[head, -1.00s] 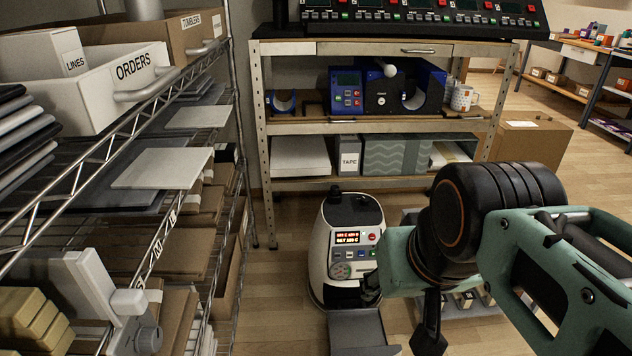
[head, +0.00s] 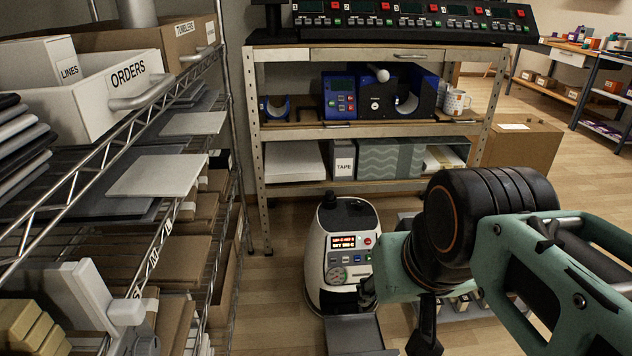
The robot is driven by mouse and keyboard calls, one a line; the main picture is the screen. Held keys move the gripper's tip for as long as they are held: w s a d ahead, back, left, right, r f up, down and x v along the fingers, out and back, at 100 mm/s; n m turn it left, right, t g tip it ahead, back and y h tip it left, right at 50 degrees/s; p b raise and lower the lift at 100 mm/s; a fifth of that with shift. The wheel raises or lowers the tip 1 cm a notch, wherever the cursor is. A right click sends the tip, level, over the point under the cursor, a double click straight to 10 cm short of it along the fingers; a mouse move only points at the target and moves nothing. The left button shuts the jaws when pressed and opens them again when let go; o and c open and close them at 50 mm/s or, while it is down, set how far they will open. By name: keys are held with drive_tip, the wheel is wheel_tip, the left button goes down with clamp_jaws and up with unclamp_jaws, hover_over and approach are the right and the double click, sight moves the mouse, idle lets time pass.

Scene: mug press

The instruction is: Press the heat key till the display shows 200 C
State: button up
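A blue control box (head: 341,95) with a dim display and small coloured keys stands on the middle shelf. Beside it is a blue press (head: 377,102) with a rounded opening and a light-tipped lever. The box's display is too small to read. On the floor, a white and black unit (head: 325,262) has a lit red display (head: 344,241), small keys and a dial. Its lower line seems to read SET 200 C, but the digits are blurred. Contact with any key is not visible.
A wire rack (head: 160,230) with trays and boxes fills the left side. A long black panel (head: 410,22) with several displays tops the back shelf. A patterned mug (head: 456,102) stands right of the press. A cardboard box (head: 520,145) is further right. Floor shows between rack and unit.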

clamp_jaws()
idle(1.3)
